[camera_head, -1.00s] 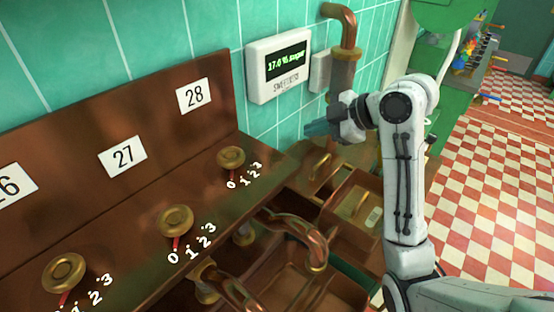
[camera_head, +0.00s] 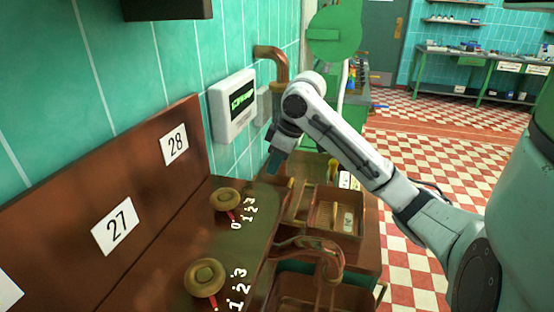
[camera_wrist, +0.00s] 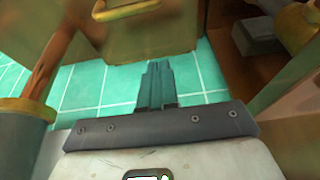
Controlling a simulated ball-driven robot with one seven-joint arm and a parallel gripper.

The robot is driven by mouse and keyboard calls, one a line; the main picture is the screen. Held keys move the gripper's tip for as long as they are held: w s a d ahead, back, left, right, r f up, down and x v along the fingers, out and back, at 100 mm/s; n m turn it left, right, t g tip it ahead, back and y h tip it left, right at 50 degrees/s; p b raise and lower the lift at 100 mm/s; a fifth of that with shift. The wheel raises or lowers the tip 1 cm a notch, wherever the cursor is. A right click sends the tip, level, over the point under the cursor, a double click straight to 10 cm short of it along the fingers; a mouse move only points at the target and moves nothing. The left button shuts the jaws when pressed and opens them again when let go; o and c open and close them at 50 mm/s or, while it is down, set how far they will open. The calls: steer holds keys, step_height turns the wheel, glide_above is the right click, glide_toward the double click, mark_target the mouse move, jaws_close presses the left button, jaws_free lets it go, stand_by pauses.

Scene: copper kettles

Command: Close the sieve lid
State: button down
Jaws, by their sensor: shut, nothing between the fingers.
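My gripper (camera_head: 276,160) is in front of the tiled wall, below the wall display, above the copper-brown boxes. In the wrist view its dark teal fingers (camera_wrist: 158,85) are together, with nothing between them. A brown panel with a brass handle (camera_wrist: 125,10) stands just beyond the fingertips, which seem apart from it. I cannot tell for sure whether this panel is the sieve lid. In the head view an open-topped brown box (camera_head: 338,232) sits right of and below my gripper; a raised panel (camera_head: 299,198) stands at its left side, possibly the lid.
A counter with brass knobs (camera_head: 227,199) and numbered plates (camera_head: 174,144) lies to the left. A display (camera_head: 233,107) hangs on the wall, and a copper pipe (camera_head: 274,62) rises beside it. A curved copper pipe (camera_head: 328,258) lies in front of the box. Checkered floor (camera_head: 440,150) is open to the right.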

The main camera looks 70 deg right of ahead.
steer(key=x, duration=0.5)
steer(key=shift+f, duration=0.15)
steer(key=s, duration=0.2)
steer(key=shift+s+d+f+p, duration=0.15)
steer(key=shift+s+f+p, duration=0.2)
steer(key=shift+s+p, duration=0.05)
steer(key=shift+s+f, duration=0.15)
steer(key=shift+s, duration=0.3)
steer(key=shift+s+d, duration=0.1)
